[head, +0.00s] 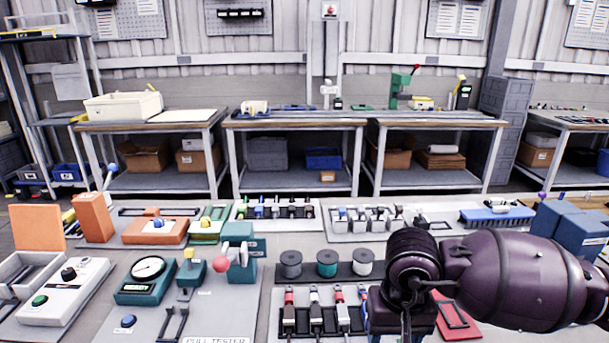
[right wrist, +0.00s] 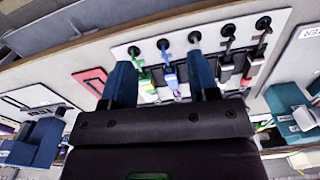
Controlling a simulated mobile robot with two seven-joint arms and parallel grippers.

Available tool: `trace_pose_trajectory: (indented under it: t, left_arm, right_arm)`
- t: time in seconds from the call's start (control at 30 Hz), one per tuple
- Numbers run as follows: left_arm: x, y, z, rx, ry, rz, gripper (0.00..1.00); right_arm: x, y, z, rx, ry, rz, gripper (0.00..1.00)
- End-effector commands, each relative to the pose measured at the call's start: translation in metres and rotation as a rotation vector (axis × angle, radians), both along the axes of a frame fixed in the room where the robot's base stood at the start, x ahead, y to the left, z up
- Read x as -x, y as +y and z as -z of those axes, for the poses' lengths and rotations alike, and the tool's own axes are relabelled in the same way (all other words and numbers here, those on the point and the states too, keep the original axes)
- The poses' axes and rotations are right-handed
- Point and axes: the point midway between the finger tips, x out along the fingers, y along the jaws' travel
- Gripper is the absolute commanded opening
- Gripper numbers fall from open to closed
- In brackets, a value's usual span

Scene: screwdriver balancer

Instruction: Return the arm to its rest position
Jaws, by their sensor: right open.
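My right arm (head: 510,280) reaches in from the right in the head view, low over the front of the bench. Its gripper is hidden below the dark wrist there. In the right wrist view, my right gripper (right wrist: 162,68) is open, its two blue fingers spread apart. Nothing is gripped between them. Beyond the fingers is a pale rack (right wrist: 112,50) with several hanging tools, among them a green one (right wrist: 145,78) and a blue one (right wrist: 169,76). These appear between the fingers; contact cannot be told. My left gripper is not in view.
A front tool holder (head: 316,318) and three spools (head: 327,263) stand left of my right wrist. A red frame (head: 457,313) lies under the forearm. Blue boxes (head: 560,222) stand close behind it. A tester with a red ball (head: 222,264) stands left.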

Motion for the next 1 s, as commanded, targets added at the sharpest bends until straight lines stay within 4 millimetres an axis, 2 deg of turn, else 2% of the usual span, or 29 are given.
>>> trace_pose_trajectory:
  t: [0.13,0.27,0.37,0.47,0.6,0.73,0.87,1.0]
  left_arm:
    - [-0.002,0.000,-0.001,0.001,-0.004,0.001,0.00]
    - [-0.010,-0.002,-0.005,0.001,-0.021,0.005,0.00]
    - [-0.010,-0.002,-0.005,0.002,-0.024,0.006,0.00]
    - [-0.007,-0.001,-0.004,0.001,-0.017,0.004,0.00]
    - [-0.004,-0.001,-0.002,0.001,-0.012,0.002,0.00]
    - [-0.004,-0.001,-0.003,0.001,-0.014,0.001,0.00]
    - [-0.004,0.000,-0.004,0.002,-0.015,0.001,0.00]
    - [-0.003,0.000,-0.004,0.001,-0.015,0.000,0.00]
  right_arm:
    - [0.002,0.024,-0.003,-0.148,0.031,0.182,0.55]
    - [0.010,0.053,-0.012,-0.322,0.140,0.371,0.55]
    - [0.015,0.080,-0.033,-0.481,0.271,0.541,0.55]
    - [0.019,0.112,-0.065,-0.655,0.459,0.722,0.55]
    - [0.025,0.148,-0.110,-0.859,0.832,0.993,0.55]
    - [0.018,0.163,-0.149,-0.985,1.268,1.254,0.55]
    - [-0.003,0.157,-0.174,-1.036,1.782,1.511,0.55]
    - [-0.035,0.130,-0.173,-1.004,2.334,1.730,0.55]
